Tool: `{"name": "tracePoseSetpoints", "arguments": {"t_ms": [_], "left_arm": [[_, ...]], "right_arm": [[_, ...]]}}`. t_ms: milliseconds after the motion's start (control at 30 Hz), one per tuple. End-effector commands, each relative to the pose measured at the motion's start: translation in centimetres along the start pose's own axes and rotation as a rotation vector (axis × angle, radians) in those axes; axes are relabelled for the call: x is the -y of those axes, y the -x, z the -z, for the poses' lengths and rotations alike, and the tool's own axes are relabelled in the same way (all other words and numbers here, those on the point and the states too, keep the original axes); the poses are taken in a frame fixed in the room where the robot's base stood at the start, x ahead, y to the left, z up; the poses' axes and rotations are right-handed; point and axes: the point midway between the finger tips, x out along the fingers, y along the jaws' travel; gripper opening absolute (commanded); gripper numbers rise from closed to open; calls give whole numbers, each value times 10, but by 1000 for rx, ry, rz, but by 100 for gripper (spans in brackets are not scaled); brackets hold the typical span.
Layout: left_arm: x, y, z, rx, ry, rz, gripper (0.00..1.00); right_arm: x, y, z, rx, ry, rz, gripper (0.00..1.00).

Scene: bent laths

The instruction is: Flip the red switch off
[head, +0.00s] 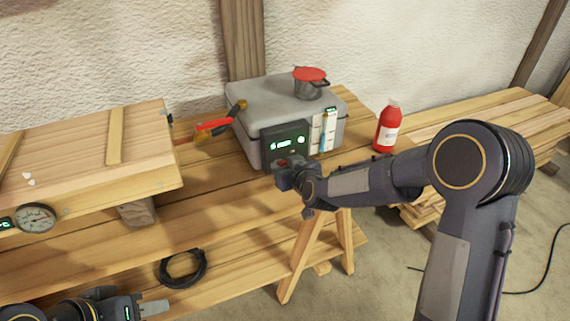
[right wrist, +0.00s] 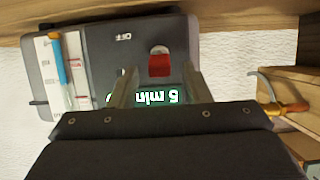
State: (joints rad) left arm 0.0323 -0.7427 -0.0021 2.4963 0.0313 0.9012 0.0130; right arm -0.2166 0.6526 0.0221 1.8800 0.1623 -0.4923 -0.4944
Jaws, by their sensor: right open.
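The red switch (right wrist: 159,64) is on the dark control panel (right wrist: 100,45) of a grey box (head: 262,98). An upside-down OFF label stands beside the switch's upper end in the right wrist view. In the head view the switch (head: 281,161) shows just above my right gripper (head: 282,170). My right gripper is open, with one finger on each side of the switch in the right wrist view (right wrist: 160,70); I cannot tell whether it touches. My left gripper (head: 150,308) is low at the left, away from the box; its jaw opening is unclear.
A pot with a red lid (head: 310,82) stands on the box. A red bottle (head: 387,128) is to its right on the bench. A red-handled tool (head: 214,125) is at its left. A raised wooden board (head: 90,155) with a gauge (head: 36,218) lies further left. A black coil (head: 183,268) lies below.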

Motion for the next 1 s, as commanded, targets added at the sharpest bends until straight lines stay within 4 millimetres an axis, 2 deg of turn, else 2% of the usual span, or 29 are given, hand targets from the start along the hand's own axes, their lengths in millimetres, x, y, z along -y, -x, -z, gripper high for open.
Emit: {"name": "tracePoseSetpoints", "arguments": {"t_ms": [100,367,700,867,1000], "left_arm": [[0,0,0,0,0,0,36],[0,0,0,0,0,0,36],[0,0,0,0,0,0,36],[1,-3,-1,0,0,0,36],[7,-14,-7,0,0,0,36]], "right_arm": [[0,-7,0,0,0,0,44],[0,-8,0,0,0,0,44],[0,-8,0,1,0,0,0],[0,-8,-2,-4,0,0,0],[0,-9,-7,-26,0,0,0]]}}
